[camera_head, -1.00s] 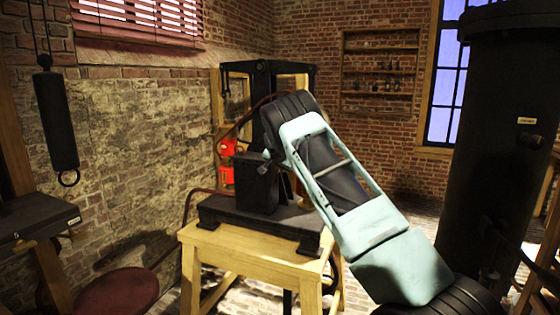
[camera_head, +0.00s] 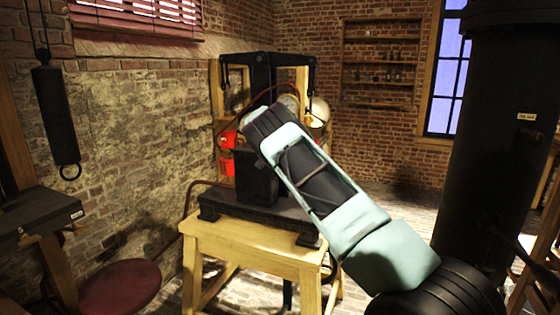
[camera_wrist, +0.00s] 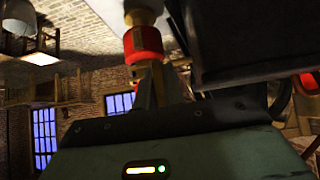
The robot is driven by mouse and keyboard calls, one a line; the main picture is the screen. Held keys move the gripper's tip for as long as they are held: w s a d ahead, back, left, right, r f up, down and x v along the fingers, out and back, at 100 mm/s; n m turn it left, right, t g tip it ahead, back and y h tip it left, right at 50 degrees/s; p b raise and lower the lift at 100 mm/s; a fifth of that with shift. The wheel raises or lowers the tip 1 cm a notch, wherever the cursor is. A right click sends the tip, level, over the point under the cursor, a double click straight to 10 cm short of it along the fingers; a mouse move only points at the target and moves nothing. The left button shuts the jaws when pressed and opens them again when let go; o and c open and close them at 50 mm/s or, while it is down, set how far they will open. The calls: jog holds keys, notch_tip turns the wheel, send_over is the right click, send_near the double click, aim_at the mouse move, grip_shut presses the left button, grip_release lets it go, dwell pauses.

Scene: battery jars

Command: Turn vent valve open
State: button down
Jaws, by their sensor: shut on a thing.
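The vent valve is most likely the brass fitting with a red collar (camera_wrist: 143,40) at the top middle of the wrist view. My gripper (camera_wrist: 152,78) reaches up to it from below and is shut on it. The exact contact between fingers and valve is dark and partly hidden. In the head view my arm slants from lower right to upper left, with its upper end over the black apparatus (camera_head: 258,178) on the wooden table. My arm hides the gripper and the valve there.
The wooden table (camera_head: 240,240) carries the black base. A large black cylinder (camera_head: 490,150) stands at the right. A round red stool (camera_head: 120,288) is at the lower left. A black hanging cylinder (camera_head: 55,115) is at the left. Shelves (camera_head: 380,75) are on the far wall.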

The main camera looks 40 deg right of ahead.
jog(key=shift+d+r, duration=0.1)
jog(key=shift+r, duration=0.1)
jog(key=c, duration=1.5)
grip_release()
jog(key=shift+f, duration=0.1)
jog(key=b+v, duration=0.6)
jog(key=v, duration=1.1)
